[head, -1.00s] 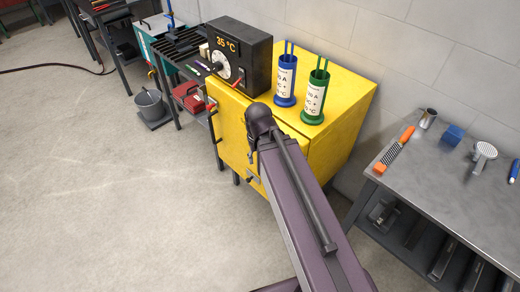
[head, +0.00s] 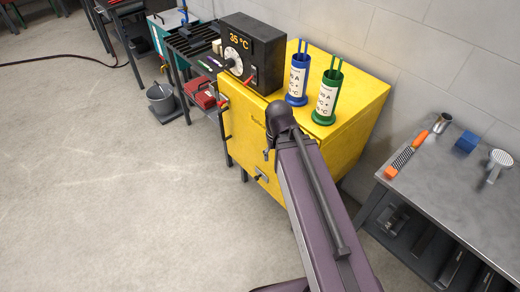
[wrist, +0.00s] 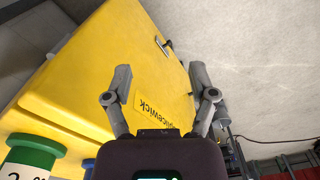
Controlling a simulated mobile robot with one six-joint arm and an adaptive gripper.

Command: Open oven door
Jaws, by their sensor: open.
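The yellow oven (head: 348,128) stands against the wall, and its front door (head: 243,140) looks shut. A small dark handle (head: 261,177) sits low on the door in the head view, left of my arm. In the wrist view the door (wrist: 90,70) appears turned over, with lettering near my gripper. The handle also shows there (wrist: 163,46), beyond the fingertips and apart from them. My gripper (wrist: 160,72) is open and empty, its two fingers spread in front of the door. In the head view my arm hides most of the gripper.
On the oven stand a black control box (head: 252,52) reading 35 °C, a blue holder (head: 298,85) and a green holder (head: 327,98). A grey bench (head: 455,190) with tools is at the right.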

